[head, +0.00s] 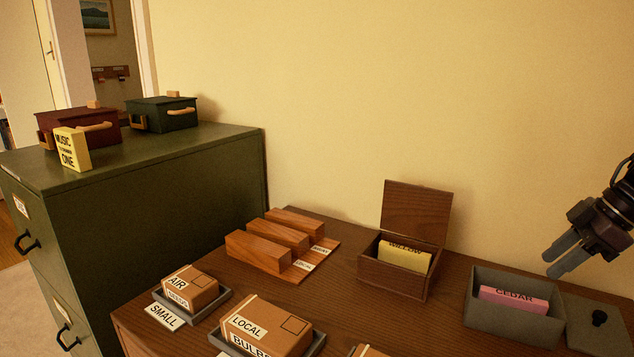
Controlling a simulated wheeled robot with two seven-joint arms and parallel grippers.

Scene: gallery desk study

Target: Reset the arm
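My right gripper (551,265) comes in from the right edge of the head view. Its two grey fingers point down and left, with a narrow gap between them and nothing held. It appears above the grey box (513,328) and its lid; its exact height is hard to tell. My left gripper is not in view.
The grey box holds a pink CEDAR card (515,298); a dark-knobbed lid (597,330) lies beside it. An open wooden box (392,277) holds a yellow card. Wooden blocks (258,249) and labelled cartons (267,325) occupy the desk. A green cabinet (190,190) stands left.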

